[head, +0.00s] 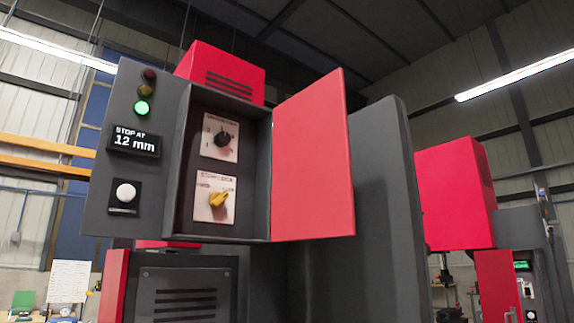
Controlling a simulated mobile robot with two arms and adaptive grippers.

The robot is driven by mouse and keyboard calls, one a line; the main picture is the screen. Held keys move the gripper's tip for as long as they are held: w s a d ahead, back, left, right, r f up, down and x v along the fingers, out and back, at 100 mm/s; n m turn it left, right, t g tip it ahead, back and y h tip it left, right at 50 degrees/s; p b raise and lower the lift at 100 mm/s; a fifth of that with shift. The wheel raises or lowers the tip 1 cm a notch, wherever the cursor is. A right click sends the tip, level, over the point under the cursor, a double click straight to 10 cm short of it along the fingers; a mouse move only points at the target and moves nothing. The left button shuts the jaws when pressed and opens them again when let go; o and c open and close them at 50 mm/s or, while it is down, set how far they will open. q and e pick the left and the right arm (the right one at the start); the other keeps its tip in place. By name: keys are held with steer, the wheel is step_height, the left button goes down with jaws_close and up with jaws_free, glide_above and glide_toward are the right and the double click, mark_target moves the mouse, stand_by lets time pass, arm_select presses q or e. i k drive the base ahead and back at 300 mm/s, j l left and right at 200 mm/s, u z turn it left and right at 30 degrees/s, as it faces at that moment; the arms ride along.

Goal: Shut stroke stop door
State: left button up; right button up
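The red door (313,160) stands open on the right side of a dark grey control box (258,185), at the picture's middle. Its hinge side is along the box's right edge. Inside the open box are a black knob (223,139) on a light plate and a yellow knob (218,199) on a plate below it. Neither of my grippers is in view.
A tall dark grey machine column (385,200) stands right behind the door. A vented dark panel (185,295) is below the box. Another red machine (455,190) stands farther right. The space in front of the box looks clear.

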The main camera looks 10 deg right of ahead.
mark_target(313, 196)
steer(key=i+l+u, duration=0.1)
steer(key=l+u, duration=0.15)
steer(key=u, duration=0.15)
steer(key=l+u, duration=0.6)
steer(key=u, duration=0.15)
steer(key=l+u, duration=0.1)
steer(key=l, duration=0.55)
steer(key=k+l+u, duration=0.1)
steer(key=l, duration=0.5)
steer(key=k+l+u, duration=0.1)
steer(key=l, duration=0.55)
steer(key=i+j, duration=0.2)
steer(key=j+z, duration=0.05)
